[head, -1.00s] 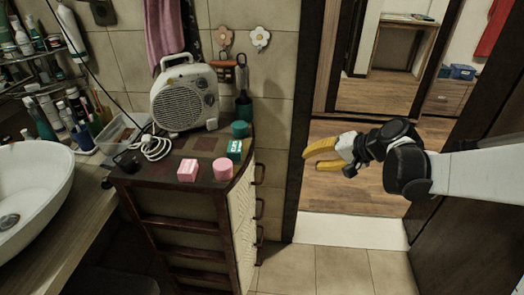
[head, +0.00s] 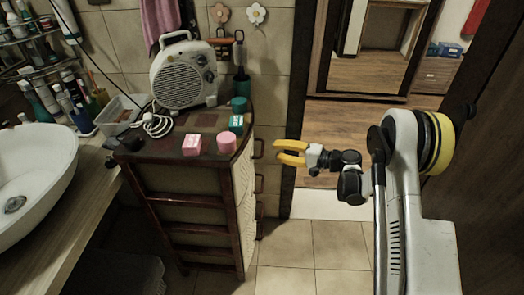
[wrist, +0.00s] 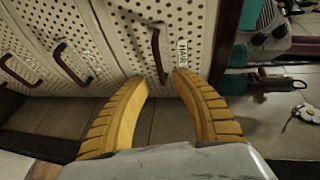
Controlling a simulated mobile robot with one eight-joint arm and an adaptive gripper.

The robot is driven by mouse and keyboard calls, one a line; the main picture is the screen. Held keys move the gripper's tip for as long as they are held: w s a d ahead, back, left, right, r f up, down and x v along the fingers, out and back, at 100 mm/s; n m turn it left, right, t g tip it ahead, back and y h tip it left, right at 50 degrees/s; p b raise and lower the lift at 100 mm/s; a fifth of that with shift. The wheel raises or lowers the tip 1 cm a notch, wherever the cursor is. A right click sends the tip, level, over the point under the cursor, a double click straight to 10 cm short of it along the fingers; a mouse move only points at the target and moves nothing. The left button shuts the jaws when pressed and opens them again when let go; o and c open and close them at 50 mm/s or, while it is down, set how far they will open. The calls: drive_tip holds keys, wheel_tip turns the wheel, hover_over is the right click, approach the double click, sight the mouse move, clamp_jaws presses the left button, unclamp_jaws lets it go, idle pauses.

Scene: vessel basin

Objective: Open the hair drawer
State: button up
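The dark wooden cabinet (head: 185,200) has pale perforated drawer fronts (head: 243,190) on its right side, with dark handles. In the wrist view the drawer with a small label (wrist: 182,52), which seems to read HAIR, is flush with its neighbour and looks closed. Its dark curved handle (wrist: 158,55) lies just ahead of my fingertips, in line with the gap between them. My gripper (head: 279,153) has yellow fingers, spread and empty, a little right of the top handle (head: 259,148). In the wrist view my gripper (wrist: 160,80) shows no contact with the handle.
A fan heater (head: 184,73), a pink box (head: 192,146), a pink round container (head: 227,143) and green containers stand on the cabinet top. A sink (head: 30,165) is at left. The doorway edge (head: 296,140) is close behind my gripper. Tiled floor in front is clear.

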sight(263, 147)
drive_tip(key=b+x, duration=0.2)
drive_tip(key=x, duration=0.4)
drive_tip(key=shift+w+a+f, duration=0.1)
drive_tip(key=shift+w+a, duration=0.05)
drive_tip(key=shift+a, duration=0.2)
drive_tip(key=shift+c, duration=0.5)
clamp_jaws()
